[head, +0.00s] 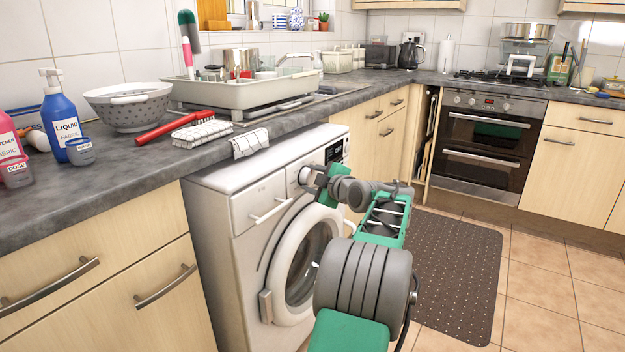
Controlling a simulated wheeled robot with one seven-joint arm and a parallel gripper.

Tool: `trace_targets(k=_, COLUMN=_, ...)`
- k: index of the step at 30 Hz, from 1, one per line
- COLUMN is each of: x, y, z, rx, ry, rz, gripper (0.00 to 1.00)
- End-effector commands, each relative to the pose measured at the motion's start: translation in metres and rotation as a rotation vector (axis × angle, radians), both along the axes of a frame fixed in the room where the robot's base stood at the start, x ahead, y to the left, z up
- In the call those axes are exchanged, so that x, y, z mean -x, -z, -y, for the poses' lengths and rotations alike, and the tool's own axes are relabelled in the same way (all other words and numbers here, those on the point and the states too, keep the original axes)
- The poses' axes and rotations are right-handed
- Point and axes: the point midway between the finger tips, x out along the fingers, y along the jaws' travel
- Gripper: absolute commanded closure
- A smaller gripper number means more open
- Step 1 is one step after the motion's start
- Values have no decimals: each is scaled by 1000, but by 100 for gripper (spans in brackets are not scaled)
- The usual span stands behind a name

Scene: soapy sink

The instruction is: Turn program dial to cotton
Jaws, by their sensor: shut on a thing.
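The white washing machine (222,215) stands under the counter, with its round door (285,262) facing right and a detergent drawer (262,207) at the upper left of its front. The program dial (305,175) is a pale round knob on the control panel, between the drawer and the dark display (334,152). My gripper (311,180) is at the dial, shut on it, coming from the right. The fingers hide part of the dial, and its markings are too small to read.
Above, the grey counter (110,185) holds a colander (130,108), a blue liquid bottle (63,118), a red brush (182,121) and checked cloths (200,134). A dark mat (450,275) lies on the tiled floor at right. An oven (485,150) stands at the back.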

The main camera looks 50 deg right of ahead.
Motion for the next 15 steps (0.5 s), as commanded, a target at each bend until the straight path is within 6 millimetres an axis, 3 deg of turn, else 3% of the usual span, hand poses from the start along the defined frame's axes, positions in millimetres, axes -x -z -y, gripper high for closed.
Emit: trace_targets(k=15, x=0, y=-12, z=2, rx=-281, ry=0, rz=-28, gripper=93)
